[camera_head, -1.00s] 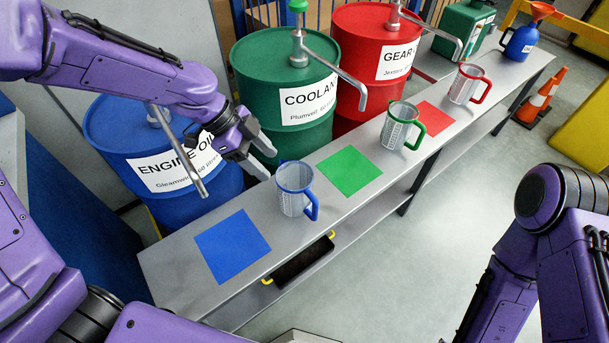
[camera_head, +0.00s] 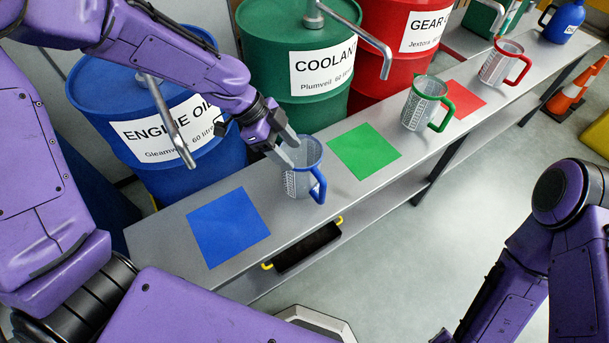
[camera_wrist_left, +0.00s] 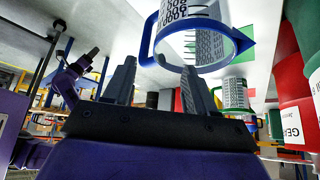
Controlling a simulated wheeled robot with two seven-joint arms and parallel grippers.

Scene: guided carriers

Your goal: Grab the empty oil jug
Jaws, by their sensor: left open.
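The oil jug (camera_head: 300,178) is a clear measuring jug with a blue rim and blue handle. It stands upright on the grey bench, between the blue square and the green square. My left gripper (camera_head: 286,150) is open at the jug's left side, close to its rim. In the left wrist view, the jug (camera_wrist_left: 196,22) shows just beyond the open fingers of the left gripper (camera_wrist_left: 157,70), nearer the right finger. Nothing is held between the fingers. I cannot tell whether a finger touches the jug. My right gripper is not in view; only its arm shows at the right.
The blue engine oil drum (camera_head: 105,100) with its spout stands behind the bench (camera_head: 165,235). Green (camera_head: 265,60) and red (camera_head: 372,70) drums stand farther along. Green-handled (camera_head: 420,105) and red-handled (camera_head: 497,65) jugs stand farther right. A black tray (camera_head: 305,248) sits on the lower shelf.

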